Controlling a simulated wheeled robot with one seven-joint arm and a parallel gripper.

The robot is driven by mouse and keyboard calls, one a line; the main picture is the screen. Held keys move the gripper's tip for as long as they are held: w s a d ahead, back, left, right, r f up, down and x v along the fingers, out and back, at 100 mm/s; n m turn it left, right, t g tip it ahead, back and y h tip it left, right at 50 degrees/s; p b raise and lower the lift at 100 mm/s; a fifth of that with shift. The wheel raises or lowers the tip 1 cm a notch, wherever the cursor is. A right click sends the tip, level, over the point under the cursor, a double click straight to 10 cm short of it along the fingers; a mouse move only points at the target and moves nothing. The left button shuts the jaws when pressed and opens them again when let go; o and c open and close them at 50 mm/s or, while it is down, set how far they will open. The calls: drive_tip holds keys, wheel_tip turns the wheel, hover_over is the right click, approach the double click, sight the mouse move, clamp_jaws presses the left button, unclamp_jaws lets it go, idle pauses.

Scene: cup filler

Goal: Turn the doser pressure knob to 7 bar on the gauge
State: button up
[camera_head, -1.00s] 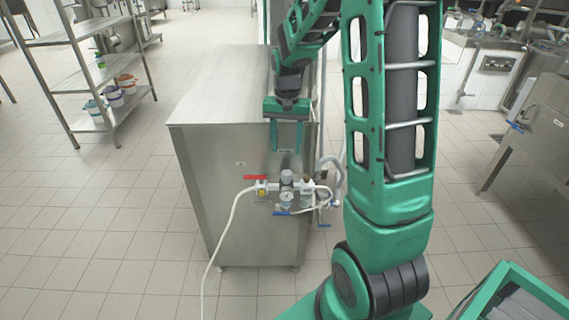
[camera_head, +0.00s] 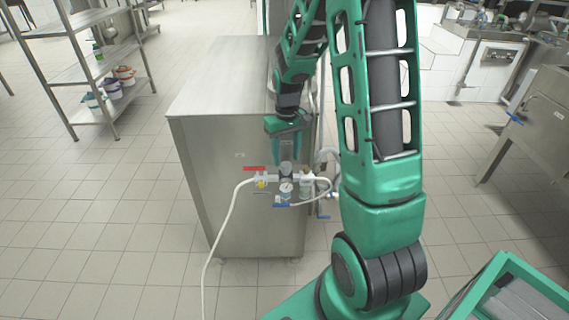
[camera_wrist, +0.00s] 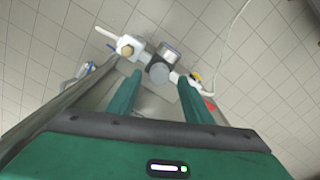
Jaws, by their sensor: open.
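The grey doser pressure knob (camera_head: 286,168) stands on top of the regulator at the front of the steel cabinet. The round white-faced gauge (camera_head: 285,188) sits just below it; its reading is too small to tell. My gripper (camera_head: 287,158) is open, pointing down, with its fingertips close above or around the knob; contact cannot be told. In the wrist view, the knob (camera_wrist: 158,72) shows between the two green fingertips (camera_wrist: 159,80), with a gap on each side. The gauge (camera_wrist: 171,50) lies just beyond it, its face turned away.
A red-handled valve (camera_head: 256,169) is left of the knob, with a white hose (camera_head: 228,215) hanging to the floor. Another fitting (camera_head: 307,182) with a white hose is at the right. The steel cabinet (camera_head: 215,190) stands close behind. The floor in front is clear.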

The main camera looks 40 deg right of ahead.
sight(285, 164)
drive_tip(key=shift+f, duration=1.75)
drive_tip(key=c, duration=1.1)
drive_tip(key=shift+o, duration=0.2)
drive_tip(key=m, duration=0.4)
drive_tip(key=shift+m, duration=0.3)
drive_tip(key=shift+w+a+m, duration=0.1)
drive_tip(key=shift+m, duration=1.9)
